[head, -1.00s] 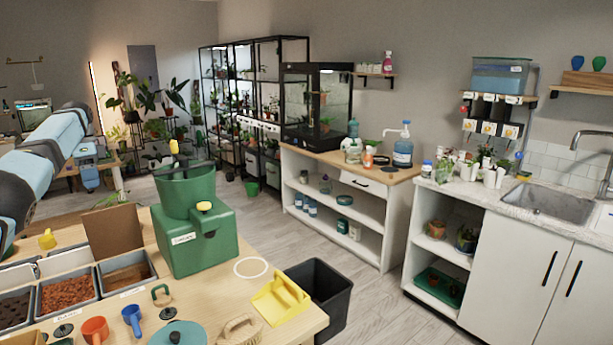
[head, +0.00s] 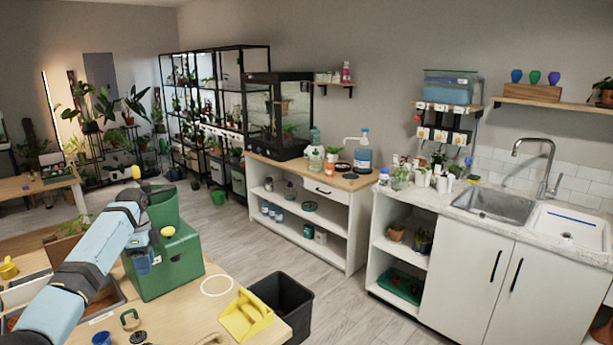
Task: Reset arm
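My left arm reaches in from the lower left with blue and dark links. Its end, with the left gripper (head: 143,264), hangs in front of the left side of the green machine (head: 178,266) on the wooden bench. The fingers are small and dark against the machine, so I cannot tell whether they are open or shut. I see nothing clearly held. The arm hides part of the bench trays behind it. My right gripper is not in view.
A yellow dustpan (head: 245,316) lies near the bench's right edge, beside a white ring mark (head: 217,286). A black bin (head: 283,305) stands past that edge. A white shelf unit (head: 310,222) and sink counter (head: 470,265) stand to the right, with open floor between.

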